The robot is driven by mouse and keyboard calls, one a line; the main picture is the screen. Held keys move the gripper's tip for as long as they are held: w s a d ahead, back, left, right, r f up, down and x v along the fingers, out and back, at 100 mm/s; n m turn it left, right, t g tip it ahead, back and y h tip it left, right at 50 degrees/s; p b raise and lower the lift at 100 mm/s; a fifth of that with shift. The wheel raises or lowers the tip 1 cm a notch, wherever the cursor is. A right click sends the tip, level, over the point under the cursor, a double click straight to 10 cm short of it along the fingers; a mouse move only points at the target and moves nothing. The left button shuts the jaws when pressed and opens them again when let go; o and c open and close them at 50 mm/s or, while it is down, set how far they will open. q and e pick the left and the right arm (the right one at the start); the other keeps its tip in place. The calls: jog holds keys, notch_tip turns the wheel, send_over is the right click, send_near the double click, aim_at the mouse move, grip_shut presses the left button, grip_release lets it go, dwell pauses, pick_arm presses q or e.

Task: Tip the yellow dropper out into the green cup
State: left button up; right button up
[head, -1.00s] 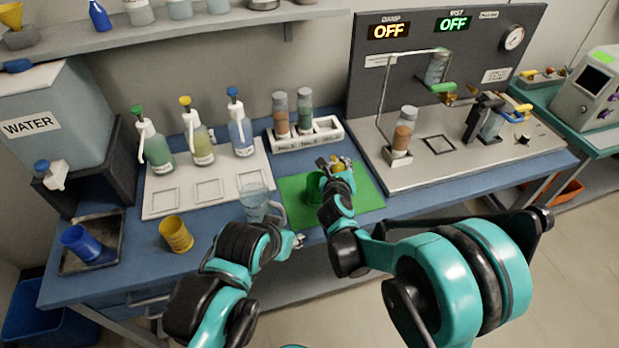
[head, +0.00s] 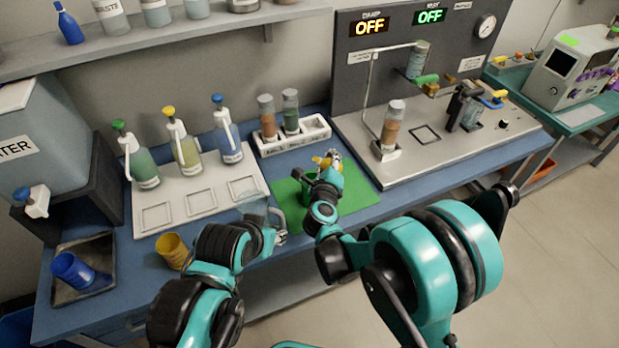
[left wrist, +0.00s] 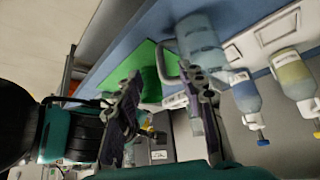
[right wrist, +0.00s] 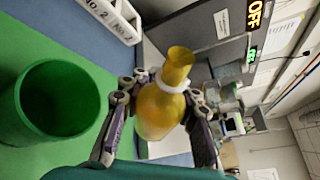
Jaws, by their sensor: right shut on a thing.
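The yellow dropper (right wrist: 160,108) is held in my right gripper (right wrist: 157,125), shut on it; in the right wrist view its neck points up and away. In the head view the dropper (head: 327,161) shows as a small yellow patch over the green mat. The green cup (right wrist: 60,100) stands on the mat, left of the dropper in the right wrist view, with its mouth open and apart from the dropper. In the head view my right gripper (head: 325,175) mostly hides the cup. My left gripper (left wrist: 160,105) is open and empty, beside the clear jug's handle.
The green mat (head: 352,192) lies on the blue bench. The clear jug (left wrist: 200,45) stands close to my left gripper. A rack (head: 292,138) with two vials is behind the mat. A yellow cup (head: 172,250) and several pump bottles stand to the left.

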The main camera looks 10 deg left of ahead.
pick_arm(q)
jog(key=shift+w+f, duration=0.1)
jog(key=shift+f, duration=0.1)
pick_arm(e)
jog(key=shift+w+d+r+n, duration=0.15)
jog(key=shift+d+n, duration=0.15)
jog(key=shift+n, duration=0.2)
pick_arm(q)
jog(key=shift+b, duration=0.35)
jog(key=shift+s+a+f, duration=0.15)
jog(key=shift+s+f, duration=0.1)
jog(key=shift+f, duration=0.05)
pick_arm(e)
jog(key=shift+t+h, duration=0.3)
pick_arm(q)
jog(key=shift+s+f+b, duration=0.1)
jog(key=shift+b, duration=0.2)
pick_arm(e)
jog(key=shift+d+n, duration=0.1)
jog(key=shift+n, duration=0.2)
pick_arm(q)
jog(key=shift+s+a+f+b, duration=0.2)
jog(key=shift+s+f+b, duration=0.05)
jog(key=shift+f+b, duration=0.05)
pick_arm(e)
jog(key=shift+f, duration=0.25)
